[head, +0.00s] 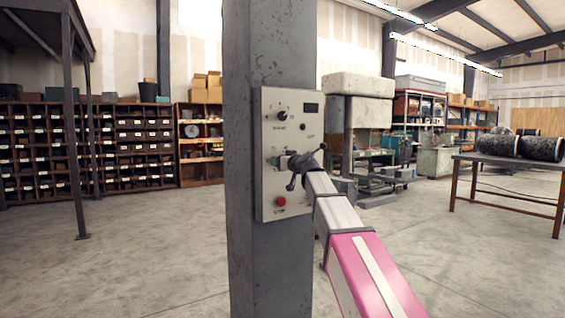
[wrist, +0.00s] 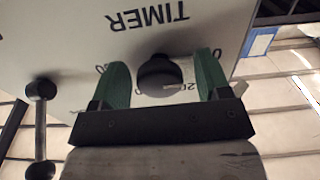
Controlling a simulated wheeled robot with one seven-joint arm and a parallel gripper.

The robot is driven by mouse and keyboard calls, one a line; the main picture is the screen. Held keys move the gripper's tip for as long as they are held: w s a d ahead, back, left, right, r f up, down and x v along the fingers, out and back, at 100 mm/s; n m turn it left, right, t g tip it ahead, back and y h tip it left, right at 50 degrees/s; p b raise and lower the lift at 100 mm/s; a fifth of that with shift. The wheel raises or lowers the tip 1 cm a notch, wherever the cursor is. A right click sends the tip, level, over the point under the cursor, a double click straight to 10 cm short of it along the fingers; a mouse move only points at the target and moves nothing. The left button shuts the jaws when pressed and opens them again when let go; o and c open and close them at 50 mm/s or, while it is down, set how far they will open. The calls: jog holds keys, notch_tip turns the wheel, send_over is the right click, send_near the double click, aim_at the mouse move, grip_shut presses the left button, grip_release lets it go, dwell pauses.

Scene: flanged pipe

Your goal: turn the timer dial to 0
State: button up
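The timer dial (wrist: 160,76) is a round black knob on a pale panel (wrist: 65,50), under upside-down lettering "TIMER" in the wrist view. A small pale mark shows on its lower right, near partly hidden digits that seem to begin with 20. My gripper (wrist: 162,66) is open, with one green finger on each side of the dial and a visible gap on both sides. In the head view my gripper (head: 290,161) is at the middle of the panel and the timer dial cannot be made out.
A dark lever with ball ends (wrist: 40,128) stands left of my gripper in the wrist view. In the head view the panel, on a grey column (head: 247,40), also carries an upper black knob (head: 282,115) and a red button (head: 281,202). Open floor surrounds the column.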

jog(key=v, duration=1)
jog(key=shift+s+d, duration=0.25)
jog(key=shift+s, duration=0.05)
jog(key=s+d+f+m+g+h, duration=0.1)
jog(key=s+d+f+g+h, duration=0.1)
jog(key=f, duration=1)
jog(key=s+d+f+m+g+h, duration=0.1)
jog(key=s+d+f+g, duration=0.15)
jog(key=f, duration=0.95)
jog(key=s+d+f+m+g+h, duration=0.1)
jog(key=s+d+f+g+h, duration=0.15)
jog(key=f, duration=0.95)
jog(key=s+d+f+m+g+h, duration=0.2)
jog(key=s+d+f+g, duration=0.2)
jog(key=s+f, duration=0.5)
jog(key=s+d+f+m+g+h, duration=0.2)
jog(key=s+d+f+g, duration=0.2)
jog(key=s+f, duration=0.5)
notch_tip(320, 180, down, 6)
jog(key=d, duration=0.2)
jog(key=shift+s+d+r, duration=0.2)
jog(key=shift+s+d, duration=0.05)
jog(key=shift+d, duration=0.15)
